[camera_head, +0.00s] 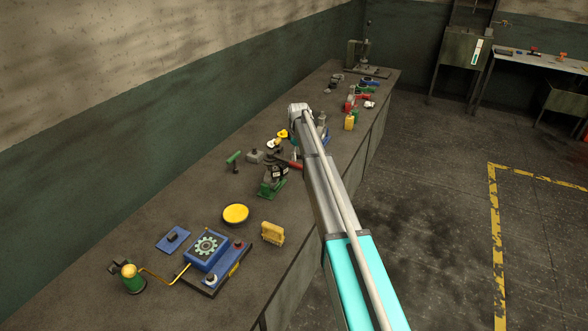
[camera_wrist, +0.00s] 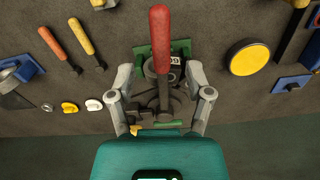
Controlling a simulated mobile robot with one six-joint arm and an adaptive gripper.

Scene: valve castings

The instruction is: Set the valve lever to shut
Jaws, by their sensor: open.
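The valve (camera_wrist: 163,92) shows in the wrist view as a dark body on a green base (camera_wrist: 142,50). Its lever has a red handle (camera_wrist: 158,38) that points toward the top of the picture. My gripper (camera_wrist: 161,88) is open, with one grey finger on each side of the valve; I see no clear contact. In the head view the green base (camera_head: 271,188) and the red lever (camera_head: 289,163) show left of my arm, which hides part of the gripper.
A yellow round disc (camera_head: 235,214), a yellow block (camera_head: 272,233) and a blue gear box (camera_head: 206,250) stand nearer on the bench (camera_head: 190,200). Two handled tools, orange (camera_wrist: 52,42) and yellow (camera_wrist: 81,36), lie beside the valve. More small parts lie farther along.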

